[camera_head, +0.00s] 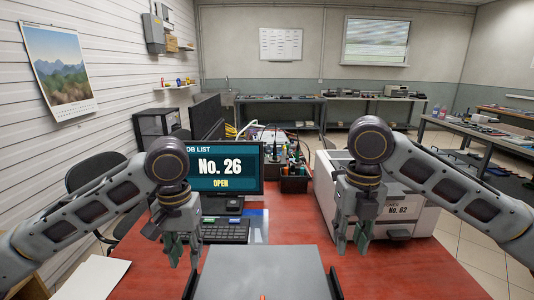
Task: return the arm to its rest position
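My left arm comes in from the left, and its gripper (183,250) points down above the red table in front of the monitor and keyboard. Its fingers are apart with nothing seen between them. My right arm comes in from the right, and its gripper (352,238) points down in front of the white machine (405,208) labelled No. 62. Its fingers are also apart and look empty. Both grippers appear clear of the grey box-like object (262,270) at the front centre. No coolant hose can be made out clearly.
A monitor (225,170) reading "No. 26 OPEN" stands behind a black keyboard (222,230). A dark organiser (293,182) with bottles stands at the back of the red table (290,222). A black chair (95,172) stands left.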

